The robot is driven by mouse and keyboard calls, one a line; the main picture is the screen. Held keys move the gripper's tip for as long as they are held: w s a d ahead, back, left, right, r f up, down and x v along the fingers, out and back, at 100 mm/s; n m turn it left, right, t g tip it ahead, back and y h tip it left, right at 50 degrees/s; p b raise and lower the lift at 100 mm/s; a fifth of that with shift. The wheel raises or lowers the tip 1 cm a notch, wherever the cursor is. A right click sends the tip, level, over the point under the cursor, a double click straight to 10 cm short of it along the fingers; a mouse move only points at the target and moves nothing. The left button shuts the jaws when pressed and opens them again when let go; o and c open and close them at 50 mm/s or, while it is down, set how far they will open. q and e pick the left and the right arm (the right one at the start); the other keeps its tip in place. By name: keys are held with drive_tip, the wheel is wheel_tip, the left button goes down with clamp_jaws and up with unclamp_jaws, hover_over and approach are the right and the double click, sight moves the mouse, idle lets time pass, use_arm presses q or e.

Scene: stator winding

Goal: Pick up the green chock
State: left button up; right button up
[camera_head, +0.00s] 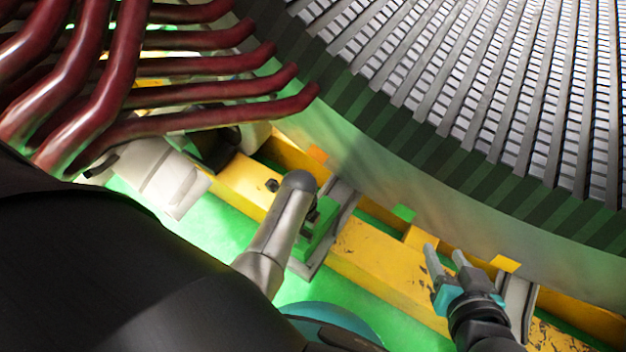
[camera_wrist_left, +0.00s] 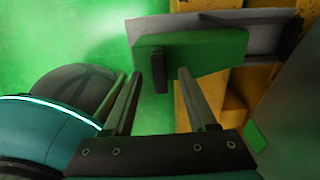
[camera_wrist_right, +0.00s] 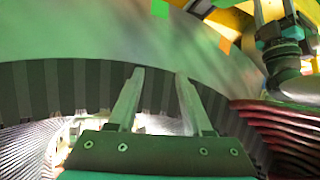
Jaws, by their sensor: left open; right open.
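The green chock (camera_head: 320,236) sits against a grey bracket (camera_head: 343,196) on the yellow beam, partly hidden behind my grey left wrist link. In the left wrist view the green chock (camera_wrist_left: 208,48) shows a dark upright handle (camera_wrist_left: 160,72). My left gripper (camera_wrist_left: 159,76) is open, its fingertips at the chock with the handle between them and a gap on each side. In the head view it is mostly hidden by my wrist. My right gripper (camera_head: 446,252) is open and empty over the yellow beam, right of the chock.
The large stator (camera_head: 480,90) with its toothed rim fills the upper right. Dark red coil bars (camera_head: 200,92) jut in at the upper left. The yellow beam (camera_head: 385,262) runs diagonally below the stator wall. A second grey bracket (camera_head: 516,300) stands near my right gripper.

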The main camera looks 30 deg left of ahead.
use_arm(q)
drive_tip(key=shift+f+b, duration=0.65)
drive_tip(key=shift+f, duration=0.2)
drive_tip(key=shift+f+b, duration=0.3)
drive_tip(key=shift+f, duration=0.25)
use_arm(e)
drive_tip(key=shift+w+a+r+t+y, duration=0.2)
drive_tip(key=shift+a+r+t+y, duration=0.15)
drive_tip(key=shift+a+t, duration=0.35)
drive_tip(key=shift+w+a+r+t+y, duration=0.2)
drive_tip(key=shift+a+t+y, duration=0.2)
drive_tip(key=shift+a+t, duration=0.35)
drive_tip(key=shift+w+a+r+t+y, duration=0.15)
drive_tip(key=shift+a+r+t+y, duration=0.2)
drive_tip(key=shift+a+t, duration=0.35)
use_arm(q)
clamp_jaws()
